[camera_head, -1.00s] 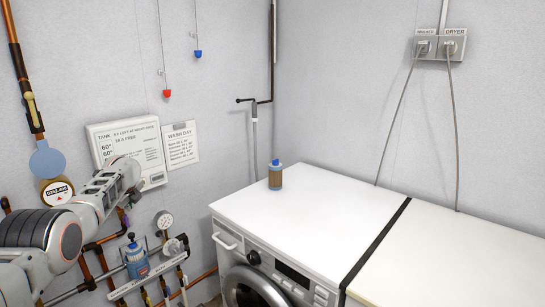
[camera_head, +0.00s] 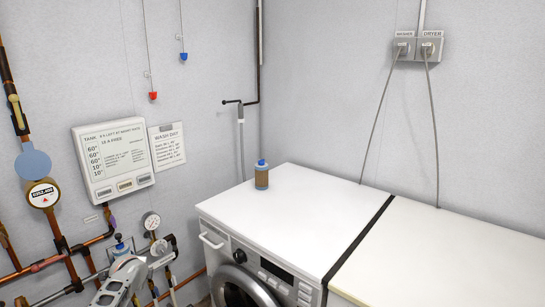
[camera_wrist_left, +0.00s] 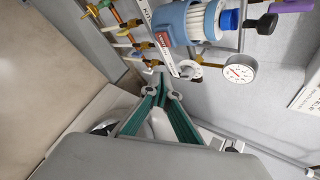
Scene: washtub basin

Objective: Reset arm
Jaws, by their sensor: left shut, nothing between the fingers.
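My left gripper (camera_wrist_left: 160,80) shows in the left wrist view, its green-lined fingers converging to a closed tip with nothing between them. It points towards the pipework on the wall, below a blue pump (camera_wrist_left: 197,22) and a round gauge (camera_wrist_left: 238,70). In the head view, a white and grey part of my left arm (camera_head: 122,282) shows at the bottom left, in front of the pipes. The left fingers cannot be made out there. My right gripper is in neither view.
A white washer (camera_head: 270,215) with a blue-capped bottle (camera_head: 261,175) on top stands right of the pipes, beside a cream-topped dryer (camera_head: 450,260). A control panel (camera_head: 112,160) and a pressure gauge (camera_head: 151,221) are on the left wall. The appliance tops are mostly clear.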

